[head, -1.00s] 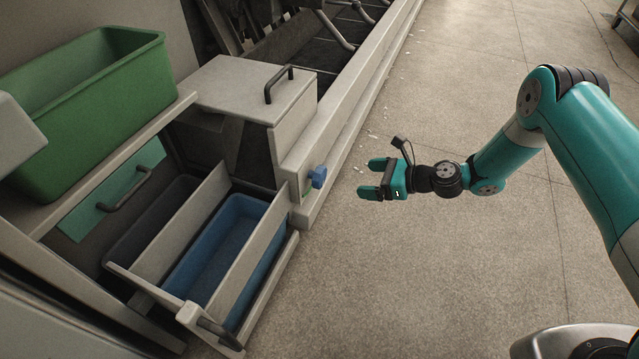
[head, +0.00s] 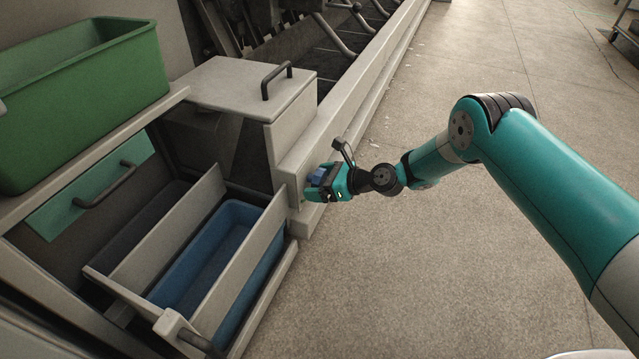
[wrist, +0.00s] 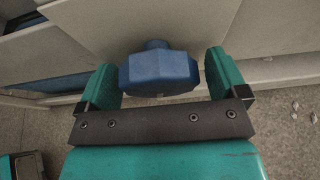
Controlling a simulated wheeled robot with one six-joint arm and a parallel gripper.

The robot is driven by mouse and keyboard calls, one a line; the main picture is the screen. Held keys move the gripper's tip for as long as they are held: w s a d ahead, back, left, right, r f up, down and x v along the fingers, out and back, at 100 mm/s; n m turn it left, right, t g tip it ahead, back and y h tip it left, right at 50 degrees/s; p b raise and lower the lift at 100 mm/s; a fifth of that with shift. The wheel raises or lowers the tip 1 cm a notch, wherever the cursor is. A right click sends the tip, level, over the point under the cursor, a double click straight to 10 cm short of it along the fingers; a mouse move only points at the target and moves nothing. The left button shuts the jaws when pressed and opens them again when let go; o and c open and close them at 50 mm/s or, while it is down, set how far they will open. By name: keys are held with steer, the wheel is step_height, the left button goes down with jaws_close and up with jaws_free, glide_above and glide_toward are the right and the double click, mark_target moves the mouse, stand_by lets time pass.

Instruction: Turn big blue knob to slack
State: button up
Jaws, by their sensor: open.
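The big blue knob (wrist: 158,72) sticks out from the grey machine panel on a short blue stem in the wrist view. My gripper (wrist: 160,80) is open, with one teal finger on each side of the knob. A gap shows between the knob and each finger, wider on the right. In the head view the knob (head: 318,177) is partly hidden by my gripper (head: 316,184), which is at the machine's front face. No marking for slack can be made out.
An open drawer with a blue bin (head: 262,222) stands left of my gripper. A green bin (head: 85,95) sits on a shelf at the upper left. A grey box lid with a dark handle (head: 277,82) is above the knob.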

steer(key=c, duration=0.9)
steer(key=shift+r, duration=0.1)
steer(key=n+t+p, duration=0.1)
steer(key=n+p, duration=0.1)
steer(key=shift+n+t, duration=0.3)
steer(key=shift+t, duration=0.1)
steer(key=n+t+p, duration=0.1)
steer(key=n+t, duration=0.1)
steer(key=n, duration=0.1)
steer(key=shift+w+n+t+h, duration=0.1)
steer(key=shift+n+t+h, duration=0.2)
steer(key=shift+n, duration=0.1)
steer(key=n+t, duration=0.2)
steer(key=n, duration=0.2)
steer(key=shift+d, duration=0.1)
steer(key=n+y, duration=0.1)
steer(key=n, duration=0.1)
steer(key=n+t, duration=0.1)
steer(key=n, duration=0.1)
steer(key=shift+w+r+n+y+b, duration=0.1)
steer(key=shift+n+y+b, duration=0.2)
steer(key=shift+y+b, duration=0.1)
steer(key=shift+t, duration=0.3)
